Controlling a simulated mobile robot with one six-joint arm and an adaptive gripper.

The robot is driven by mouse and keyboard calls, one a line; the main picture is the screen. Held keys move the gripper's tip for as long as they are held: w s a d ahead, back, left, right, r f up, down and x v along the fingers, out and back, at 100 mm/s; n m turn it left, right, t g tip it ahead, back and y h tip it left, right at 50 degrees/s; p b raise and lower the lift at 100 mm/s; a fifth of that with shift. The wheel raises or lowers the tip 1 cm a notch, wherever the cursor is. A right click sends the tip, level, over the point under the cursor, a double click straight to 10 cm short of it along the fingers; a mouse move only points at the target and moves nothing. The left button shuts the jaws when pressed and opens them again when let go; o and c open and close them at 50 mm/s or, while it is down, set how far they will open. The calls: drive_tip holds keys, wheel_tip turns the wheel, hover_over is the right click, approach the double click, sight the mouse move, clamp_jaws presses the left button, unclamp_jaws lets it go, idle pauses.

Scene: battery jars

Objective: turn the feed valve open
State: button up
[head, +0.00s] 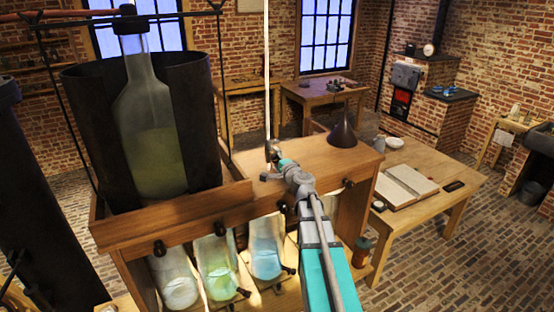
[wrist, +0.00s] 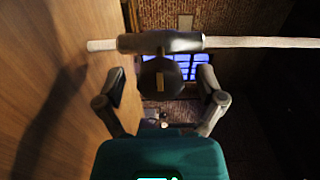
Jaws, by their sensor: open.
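The feed valve shows in the wrist view as a dark faceted knob (wrist: 160,82) with a small pale mark, on a grey sleeve around a pale tube (wrist: 262,42). In the head view the thin pale tube (head: 267,70) rises above the wooden stand, and the valve's lower end is mostly hidden by my gripper (head: 277,158). In the wrist view my gripper (wrist: 161,76) is open, with one finger on each side of the knob and a gap on both sides. I cannot tell how deep the knob sits between the fingertips.
The wooden stand (head: 190,222) holds a large glass bottle (head: 148,130) inside a dark vessel (head: 202,100) at left. Several glass jars (head: 216,268) with dark taps stand below. A table with an open book (head: 408,186) stands beyond.

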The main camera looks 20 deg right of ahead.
drive_tip(key=s, duration=1.2)
drive_tip(key=shift+d, duration=0.2)
drive_tip(key=shift+s, duration=0.1)
idle(0.4)
